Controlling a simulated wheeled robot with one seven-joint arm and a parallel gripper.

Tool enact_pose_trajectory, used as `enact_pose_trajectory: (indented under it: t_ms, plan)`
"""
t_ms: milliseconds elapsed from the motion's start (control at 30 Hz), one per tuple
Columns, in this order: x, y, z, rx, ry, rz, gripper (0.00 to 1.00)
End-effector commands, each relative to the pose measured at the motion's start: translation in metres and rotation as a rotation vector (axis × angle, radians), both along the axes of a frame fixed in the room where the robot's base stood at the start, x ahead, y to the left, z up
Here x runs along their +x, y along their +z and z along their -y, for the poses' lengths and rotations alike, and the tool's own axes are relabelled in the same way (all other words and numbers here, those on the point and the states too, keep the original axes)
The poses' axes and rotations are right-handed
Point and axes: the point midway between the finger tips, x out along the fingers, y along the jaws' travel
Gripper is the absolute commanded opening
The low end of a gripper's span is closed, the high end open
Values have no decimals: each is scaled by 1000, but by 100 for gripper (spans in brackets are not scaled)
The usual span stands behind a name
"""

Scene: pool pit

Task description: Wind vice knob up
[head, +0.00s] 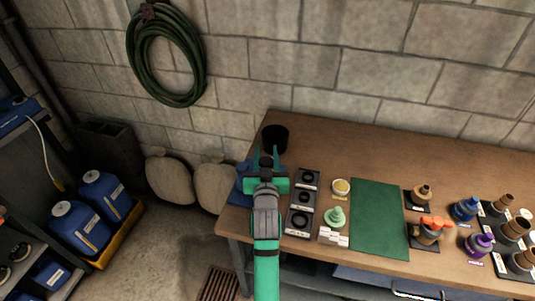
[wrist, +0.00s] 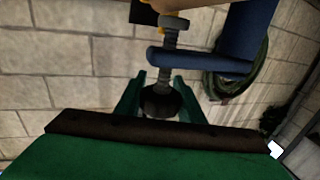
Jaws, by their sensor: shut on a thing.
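The vice is blue; a patch of it (head: 243,180) shows at the left end of the workbench, beside my gripper. In the wrist view its blue body (wrist: 245,40) is at the upper right, with a grey threaded screw (wrist: 169,36) passing a blue arm. The dark round vice knob (wrist: 160,102) sits at the end of that screw. My green gripper (wrist: 159,93) is shut on the knob, one finger on each side. In the head view my gripper (head: 266,158) points at the bench's left end, and my arm hides the knob.
The workbench (head: 330,145) holds a black cup (head: 275,138) near my gripper, black ring trays (head: 302,198), a green mat (head: 378,218) and several bottles (head: 465,208) to the right. Sacks (head: 213,186) and blue jugs (head: 80,226) stand left. A hose (head: 134,58) hangs on the wall.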

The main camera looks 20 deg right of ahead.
Motion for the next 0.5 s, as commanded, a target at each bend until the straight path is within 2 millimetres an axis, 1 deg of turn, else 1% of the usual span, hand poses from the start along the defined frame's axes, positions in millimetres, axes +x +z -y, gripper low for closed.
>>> enact_pose_trajectory:
  t_ms: [200,500]
  plan:
    - [0,-1,-1,-1,31,-1,13]
    - [0,-1,-1,-1,32,-1,13]
